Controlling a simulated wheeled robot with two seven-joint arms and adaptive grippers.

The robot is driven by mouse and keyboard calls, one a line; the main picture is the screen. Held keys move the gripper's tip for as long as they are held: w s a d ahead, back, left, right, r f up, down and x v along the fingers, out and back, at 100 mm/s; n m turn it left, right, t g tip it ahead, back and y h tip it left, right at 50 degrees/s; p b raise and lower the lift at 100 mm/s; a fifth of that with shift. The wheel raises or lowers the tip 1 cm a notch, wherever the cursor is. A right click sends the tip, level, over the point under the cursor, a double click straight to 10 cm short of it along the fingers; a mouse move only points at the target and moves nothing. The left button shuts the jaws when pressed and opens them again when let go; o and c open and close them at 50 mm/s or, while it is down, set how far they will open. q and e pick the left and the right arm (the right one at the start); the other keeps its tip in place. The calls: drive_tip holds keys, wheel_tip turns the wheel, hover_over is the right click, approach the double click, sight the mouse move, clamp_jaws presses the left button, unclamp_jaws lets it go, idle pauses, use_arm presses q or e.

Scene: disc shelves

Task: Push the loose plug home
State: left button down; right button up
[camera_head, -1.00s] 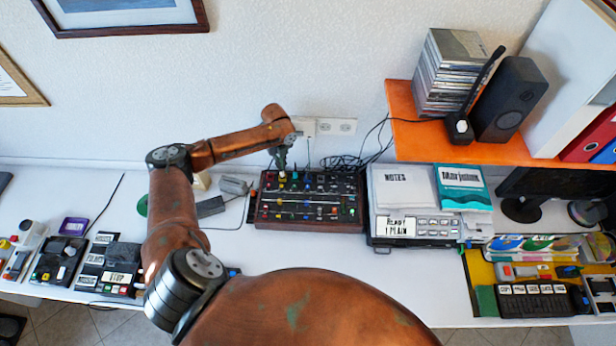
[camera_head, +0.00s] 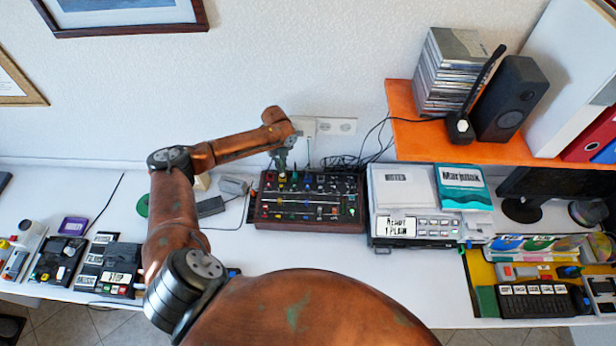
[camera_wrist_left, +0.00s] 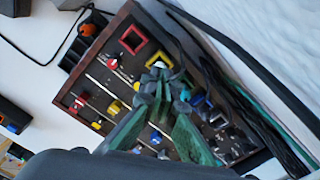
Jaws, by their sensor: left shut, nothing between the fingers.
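The dark control panel (camera_head: 308,222) with a wooden frame lies on the white desk, carrying several coloured knobs, sliders and sockets. My left gripper (camera_head: 282,172) is over its back left part, pointing down. In the left wrist view the greenish fingers (camera_wrist_left: 159,75) are shut, with their tips at a yellow-framed square socket (camera_wrist_left: 172,57). A small pale piece shows at the fingertips; I cannot tell whether it is the loose plug's top or whether they touch it. A red-framed square socket (camera_wrist_left: 133,40) lies beside it. My right gripper is not in view.
Black cables (camera_head: 345,163) bunch behind the panel, below a wall outlet (camera_head: 337,126). A grey case (camera_head: 412,243) stands to the right, below an orange shelf (camera_head: 400,103). A grey adapter (camera_head: 233,186) lies to the left. The desk in front of the panel is clear.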

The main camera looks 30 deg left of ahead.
use_arm(q)
drive_tip(key=shift+f, duration=0.6)
idle(0.3)
drive_tip(key=shift+r, duration=0.1)
wheel_tip(320, 180, up, 7)
drive_tip(key=p, duration=0.6)
drive_tip(key=shift+p, duration=0.4)
